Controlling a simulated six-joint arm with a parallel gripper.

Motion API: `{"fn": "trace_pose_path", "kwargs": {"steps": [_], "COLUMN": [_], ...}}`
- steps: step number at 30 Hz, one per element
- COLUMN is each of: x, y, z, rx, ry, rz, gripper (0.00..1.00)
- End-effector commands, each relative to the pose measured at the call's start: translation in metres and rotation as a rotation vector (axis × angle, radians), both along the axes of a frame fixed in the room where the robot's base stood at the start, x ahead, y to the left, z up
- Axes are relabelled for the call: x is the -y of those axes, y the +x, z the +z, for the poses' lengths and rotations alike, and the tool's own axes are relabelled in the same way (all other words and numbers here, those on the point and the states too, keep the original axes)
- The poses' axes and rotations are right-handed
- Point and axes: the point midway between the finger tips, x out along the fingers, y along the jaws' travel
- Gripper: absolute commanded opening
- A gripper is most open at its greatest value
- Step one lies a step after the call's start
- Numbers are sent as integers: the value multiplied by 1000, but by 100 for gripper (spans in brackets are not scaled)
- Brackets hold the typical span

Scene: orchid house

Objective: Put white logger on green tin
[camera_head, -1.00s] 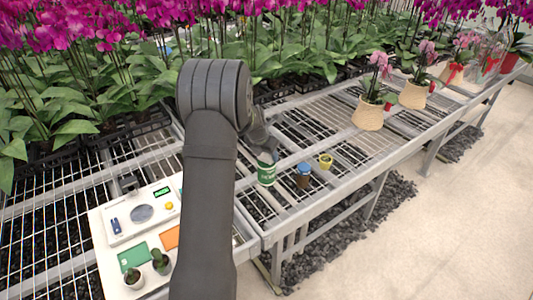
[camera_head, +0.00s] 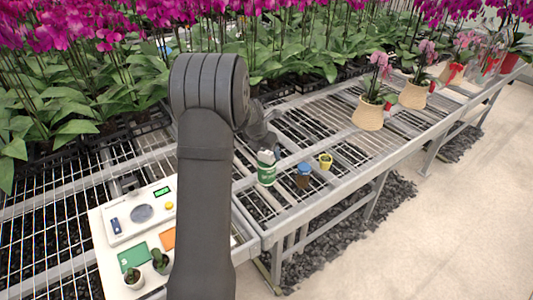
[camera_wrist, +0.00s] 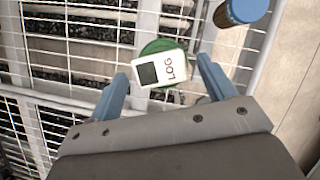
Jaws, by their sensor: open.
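The white logger (camera_wrist: 162,68), a small flat box with a dark screen and the letters LOG, lies on top of the green tin (camera_wrist: 157,46) in the wrist view. Green shows at its upper and lower edges. In the head view the green tin (camera_head: 266,176) stands upright on the bench with the pale logger (camera_head: 265,156) at its top. My gripper (camera_wrist: 162,69) is open, one blue finger on each side of the logger with gaps between. In the head view my arm hides part of the bench, and the fingers are hard to make out.
A blue-lidded brown jar (camera_head: 304,175) and a small yellow pot (camera_head: 326,161) stand right of the tin. A white board (camera_head: 100,235) with a scale, cards and small cacti lies at front left. Potted orchids (camera_head: 368,115) stand farther right. The bench is open wire mesh.

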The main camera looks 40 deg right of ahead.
Motion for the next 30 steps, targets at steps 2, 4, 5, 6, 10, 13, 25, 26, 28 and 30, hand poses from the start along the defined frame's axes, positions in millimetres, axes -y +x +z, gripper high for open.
{"fn": "trace_pose_path", "kwargs": {"steps": [2,4,5,6,10,13,25,26,28,30], "x": [-6,-11,-14,-17,-25,-30,-34,-34,-34,-33], "y": [-2,-4,-5,-6,-10,-12,-14,-14,-14,-14], "z": [17,31,37,44,66,77,88,88,87,85], "rx": [3,3,2,2,2,1,-1,-1,-1,-1], "ry": [-2,-2,-1,-1,-1,-1,1,1,1,1], "rz": [1,1,1,1,2,1,1,1,1,1], "gripper": [76,76,76,76,76,76,76,76,76,76]}}
